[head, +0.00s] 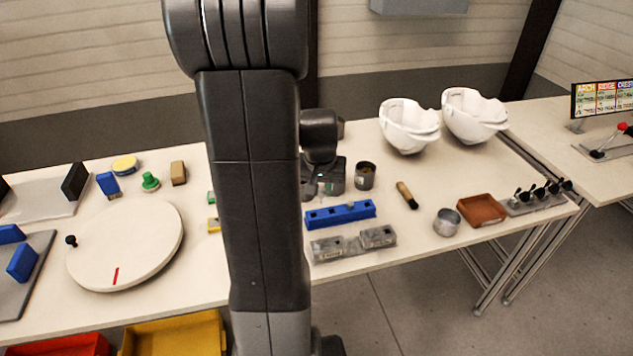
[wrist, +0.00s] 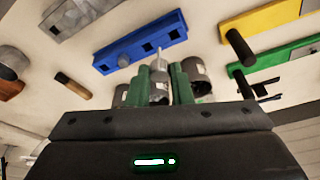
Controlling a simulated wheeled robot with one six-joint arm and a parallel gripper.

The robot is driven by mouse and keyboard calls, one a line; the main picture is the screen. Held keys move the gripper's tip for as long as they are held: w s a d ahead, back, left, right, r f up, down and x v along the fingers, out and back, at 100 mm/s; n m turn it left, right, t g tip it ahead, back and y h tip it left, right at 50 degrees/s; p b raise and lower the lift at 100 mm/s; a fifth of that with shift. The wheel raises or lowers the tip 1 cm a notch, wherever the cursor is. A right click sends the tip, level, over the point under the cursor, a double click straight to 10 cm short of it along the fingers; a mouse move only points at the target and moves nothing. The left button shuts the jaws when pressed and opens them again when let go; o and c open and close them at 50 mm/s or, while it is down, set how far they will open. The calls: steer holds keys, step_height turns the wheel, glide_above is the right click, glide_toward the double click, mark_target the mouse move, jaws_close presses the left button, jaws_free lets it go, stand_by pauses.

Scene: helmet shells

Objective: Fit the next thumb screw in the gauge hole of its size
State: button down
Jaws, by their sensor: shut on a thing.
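My gripper (wrist: 163,82) is shut on a small pale metallic thing (wrist: 158,88), seemingly the thumb screw, between its green fingers. The fingers hide most of it, and its size cannot be read. In the head view my gripper (head: 324,184) is low behind the blue gauge bar (head: 345,212). The bar also shows in the wrist view (wrist: 160,39), beyond the fingertips, with dark square openings and a small round blue-grey spot. A grey block (head: 352,244) lies in front of the blue bar. I cannot tell which hole fits the screw.
A dark metal cup (head: 365,177) stands right beside my gripper. A brush (head: 406,195), a silver cup (head: 446,222) and a brown tray (head: 481,209) lie farther right. Yellow (wrist: 265,25) and green (wrist: 285,58) bars show at the wrist view's right. White helmet shells (head: 408,126) stand behind.

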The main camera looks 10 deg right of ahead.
steer(key=b, duration=0.4)
glide_above(338, 241)
steer(key=s, duration=0.1)
steer(key=shift+a+f, duration=0.2)
steer(key=shift+f, duration=2.3)
steer(key=shift+f, duration=0.15)
steer(key=shift+f+b, duration=0.55)
steer(key=shift+b, duration=0.1)
steer(key=shift+f+b, duration=1.8)
steer(key=shift+f, duration=0.2)
steer(key=c, duration=1.2)
jaws_free()
steer(key=shift+r, duration=0.15)
steer(key=p+v, duration=0.1)
steer(key=v, duration=1.2)
steer(key=shift+r+p, duration=0.2)
steer(key=shift+p, duration=0.2)
